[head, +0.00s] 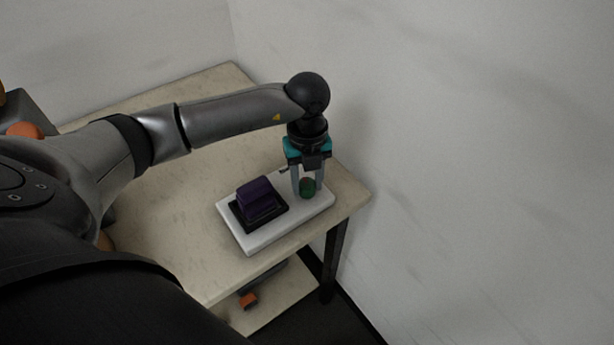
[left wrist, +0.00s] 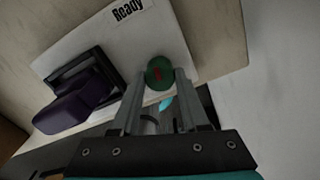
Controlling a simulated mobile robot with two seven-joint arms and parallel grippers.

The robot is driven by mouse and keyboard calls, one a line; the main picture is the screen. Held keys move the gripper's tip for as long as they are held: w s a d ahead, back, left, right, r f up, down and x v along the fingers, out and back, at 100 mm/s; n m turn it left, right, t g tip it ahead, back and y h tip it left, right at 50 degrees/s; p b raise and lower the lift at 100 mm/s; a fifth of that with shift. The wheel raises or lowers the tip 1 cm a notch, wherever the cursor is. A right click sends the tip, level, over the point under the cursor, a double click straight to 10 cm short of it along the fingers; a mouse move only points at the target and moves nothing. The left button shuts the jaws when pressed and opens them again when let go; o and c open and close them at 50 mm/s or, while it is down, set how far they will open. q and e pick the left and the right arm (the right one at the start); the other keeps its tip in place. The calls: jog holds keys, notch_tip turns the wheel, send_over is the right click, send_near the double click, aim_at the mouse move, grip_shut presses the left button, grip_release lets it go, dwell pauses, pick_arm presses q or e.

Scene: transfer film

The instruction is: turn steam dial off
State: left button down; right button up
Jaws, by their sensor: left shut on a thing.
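The steam dial (head: 307,187) is a small round green knob on the right part of a white base plate (head: 262,238). In the left wrist view the dial (left wrist: 159,73) shows a red mark on its top. My left gripper (head: 307,190) points down over the plate and is shut on the dial, with one finger on each side of it. In the left wrist view the fingertips (left wrist: 160,75) meet the dial's sides. A purple block on a black frame, the press (head: 257,199), stands on the left part of the same plate. My right gripper is not in view.
The plate stands on a pale table (head: 160,228) near its right corner, close to a grey wall (head: 470,150). A "Ready" label (left wrist: 128,11) is on the plate. An orange object (head: 248,299) lies on the lower shelf. The table's back part is clear.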

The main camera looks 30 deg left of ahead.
aim_at(307, 184)
pick_arm(q)
jog(key=shift+r+n, duration=0.1)
jog(key=shift+n, duration=0.8)
jog(key=shift+p, duration=0.3)
jog(key=shift+c, duration=2.1)
grip_release()
notch_tip(307, 184, up, 15)
jog(key=shift+p, duration=0.3)
